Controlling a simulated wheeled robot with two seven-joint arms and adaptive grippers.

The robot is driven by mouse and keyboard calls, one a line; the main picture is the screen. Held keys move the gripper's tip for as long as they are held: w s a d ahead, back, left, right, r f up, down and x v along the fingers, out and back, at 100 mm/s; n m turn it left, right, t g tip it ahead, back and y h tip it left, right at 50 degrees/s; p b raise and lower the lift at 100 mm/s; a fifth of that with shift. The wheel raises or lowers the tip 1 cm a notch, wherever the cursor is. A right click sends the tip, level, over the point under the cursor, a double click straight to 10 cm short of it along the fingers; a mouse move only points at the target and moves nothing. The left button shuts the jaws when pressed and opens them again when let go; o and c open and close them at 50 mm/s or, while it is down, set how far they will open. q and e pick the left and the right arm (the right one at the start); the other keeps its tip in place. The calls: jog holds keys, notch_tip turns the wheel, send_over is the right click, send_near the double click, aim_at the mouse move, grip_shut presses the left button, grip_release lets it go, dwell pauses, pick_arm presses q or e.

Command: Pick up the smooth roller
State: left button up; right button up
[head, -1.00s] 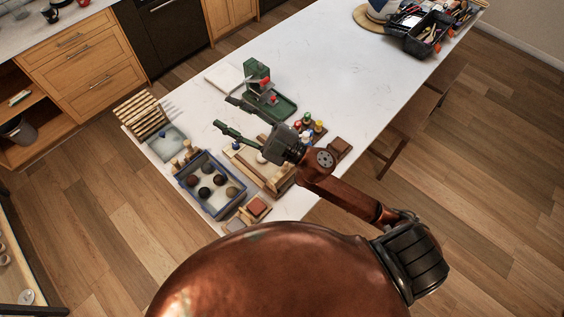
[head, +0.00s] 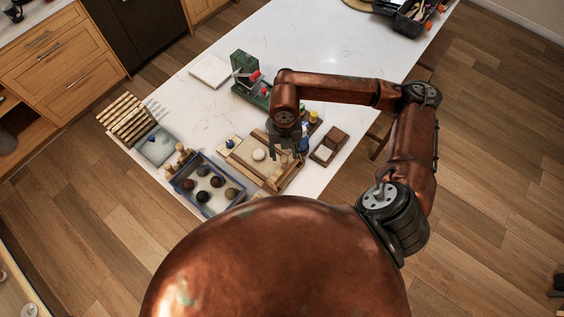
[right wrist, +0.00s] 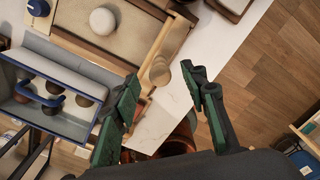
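My right gripper (head: 292,136) points down over the right part of the tool area in the head view. In the right wrist view its two green fingers (right wrist: 160,76) are spread apart with nothing held. A pale wooden cylinder (right wrist: 158,70), which may be the end of a roller, shows beyond and between the fingertips, beside the edge of the wooden board (right wrist: 133,25). I cannot tell whether it is the smooth roller. The board (head: 246,157) carries a pale round ball (head: 259,154). My gripper hides part of the area near the board. My left gripper is not in view.
A blue-rimmed tray (head: 207,206) with several clay balls stands left of the board. A slatted wooden rack (head: 128,118), a green tool stand (head: 243,70) and a brown block (head: 328,146) are nearby.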

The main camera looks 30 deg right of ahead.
aim_at(284, 163)
jog(key=shift+f, duration=0.55)
jog(key=shift+s+f, duration=0.2)
jog(key=shift+f, duration=0.1)
notch_tip(284, 163, down, 4)
jog(key=shift+w+a+f+p, duration=0.1)
jog(key=shift+f+p, duration=0.15)
jog(key=shift+p, duration=0.95)
jog(key=shift+f, duration=0.3)
jog(key=shift+c, duration=0.3)
grip_shut()
